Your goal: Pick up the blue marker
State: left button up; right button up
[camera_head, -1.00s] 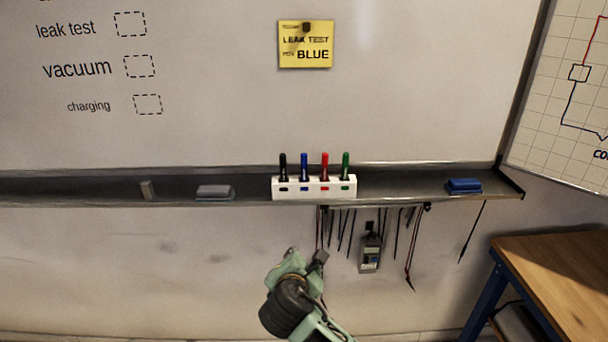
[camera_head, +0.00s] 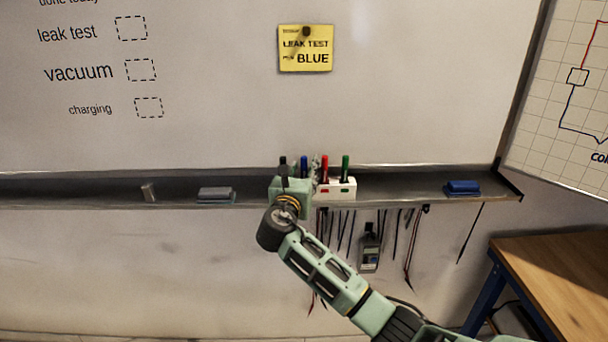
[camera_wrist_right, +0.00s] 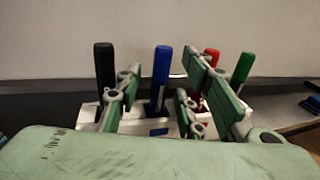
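The blue marker (camera_head: 304,166) stands upright in the white holder (camera_head: 345,189) on the board's tray, between the black marker (camera_head: 283,161) and the red marker (camera_head: 324,170). My right gripper (camera_head: 300,172) is in front of the holder and hides its left part. In the right wrist view the blue marker (camera_wrist_right: 161,78) stands between the two spread fingers of the right gripper (camera_wrist_right: 158,95), which look open and apart from it. The black marker (camera_wrist_right: 105,70) is by the left finger, and the red one (camera_wrist_right: 210,58) is partly behind the right finger. My left gripper is out of view.
The green marker (camera_head: 345,168) stands at the holder's right end. A grey eraser (camera_head: 215,194) and a blue eraser (camera_head: 463,187) lie on the tray (camera_head: 400,188). Cables and a meter (camera_head: 369,250) hang below it. A wooden table (camera_head: 560,275) stands at lower right. A yellow note (camera_head: 305,48) reads BLUE.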

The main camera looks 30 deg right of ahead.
jog(key=shift+w+d, duration=0.35)
grip_shut()
